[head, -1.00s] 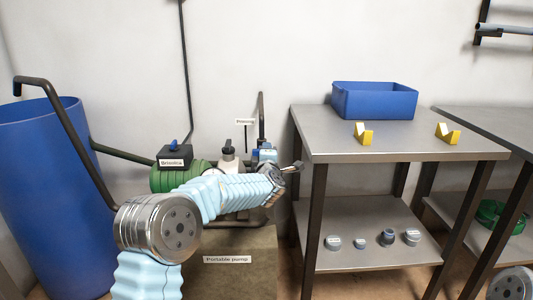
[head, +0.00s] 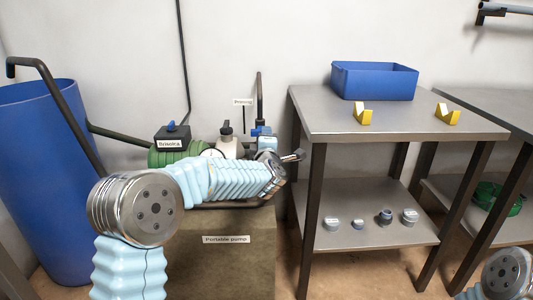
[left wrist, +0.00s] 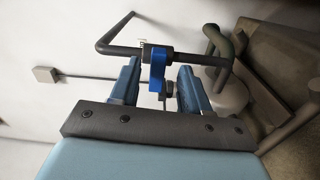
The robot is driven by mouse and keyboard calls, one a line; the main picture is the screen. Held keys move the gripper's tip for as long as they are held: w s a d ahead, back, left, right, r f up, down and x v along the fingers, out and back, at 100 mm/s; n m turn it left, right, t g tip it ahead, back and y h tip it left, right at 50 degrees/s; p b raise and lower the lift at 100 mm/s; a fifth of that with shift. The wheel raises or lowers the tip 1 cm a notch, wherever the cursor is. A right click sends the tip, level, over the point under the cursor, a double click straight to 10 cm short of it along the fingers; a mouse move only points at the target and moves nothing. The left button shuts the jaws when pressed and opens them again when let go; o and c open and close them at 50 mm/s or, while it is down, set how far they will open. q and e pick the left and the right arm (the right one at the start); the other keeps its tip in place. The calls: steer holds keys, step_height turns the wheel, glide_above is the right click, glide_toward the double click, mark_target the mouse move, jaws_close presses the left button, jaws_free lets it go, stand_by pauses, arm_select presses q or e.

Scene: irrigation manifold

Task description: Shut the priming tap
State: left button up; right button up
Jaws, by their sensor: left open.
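The priming tap has a blue handle (left wrist: 158,66) on a dark pipe; in the head view the blue handle (head: 259,131) shows small behind my left wrist, below a white "Priming" label (head: 243,102). My left gripper (left wrist: 160,78) is open in the left wrist view. Its blue fingers stand on either side of the handle, with a gap visible on both sides. In the head view my left gripper (head: 266,144) is mostly hidden by its own wrist. My right gripper is out of view; only part of my right arm shows at the lower right.
A blue barrel (head: 45,190) is at left. A metal table (head: 395,125) with a blue tub (head: 375,82) stands close on the right.

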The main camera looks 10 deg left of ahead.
arm_select(q)
steer(key=v, duration=0.9)
steer(key=shift+b, duration=0.45)
steer(key=s+d+f+m+g+h+p, duration=0.1)
steer(key=s+f+m+g+h, duration=0.2)
steer(key=f, duration=0.7)
steer(key=s+d+f+m+g+h+p, duration=0.1)
steer(key=s+f+m+g, duration=0.3)
steer(key=f, duration=0.6)
steer(key=s+d+f+m+h+p, duration=0.15)
steer(key=f+m, duration=0.25)
steer(key=f, duration=0.7)
steer(key=s+d+f+m+g+h, duration=0.1)
steer(key=s+f+m+g+h, duration=0.1)
steer(key=s+f, duration=0.5)
steer(key=s+d+f+m+g+h, duration=0.1)
steer(key=s+f+m+g, duration=0.4)
steer(key=s, duration=1.4)
step_height(320, 180, down, 3)
steer(key=g+p, duration=0.1)
steer(key=g, duration=0.1)
steer(key=shift+r+m+g+h, duration=0.2)
steer(key=shift+m+g+h, duration=0.1)
steer(key=shift+h, duration=0.05)
